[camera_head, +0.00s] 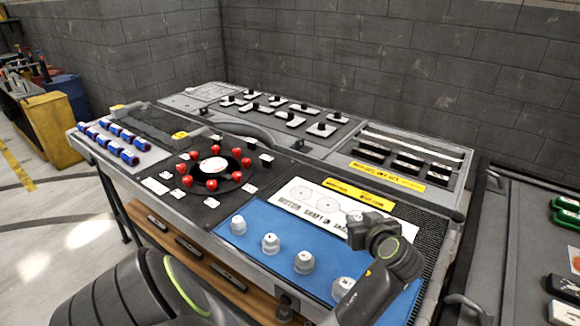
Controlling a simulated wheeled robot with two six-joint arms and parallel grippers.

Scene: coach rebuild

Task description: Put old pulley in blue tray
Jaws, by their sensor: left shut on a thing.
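My left arm comes in from the bottom, and my left gripper (366,229) is over the right part of the bench, at the right end of the blue panel. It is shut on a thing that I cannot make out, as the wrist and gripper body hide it. I cannot pick out the old pulley for certain. A flat blue panel (262,225) along the bench's front edge, which may be the blue tray, bears several grey capped parts (270,243) in a row. My right gripper is not in view.
A black disc (205,187) ringed by red knobs lies left of the blue panel. Blue and white cylinders (110,142) lie at the far left. Black-knobbed parts (283,117) stand at the back. A dark cart (520,240) with green items stands at right.

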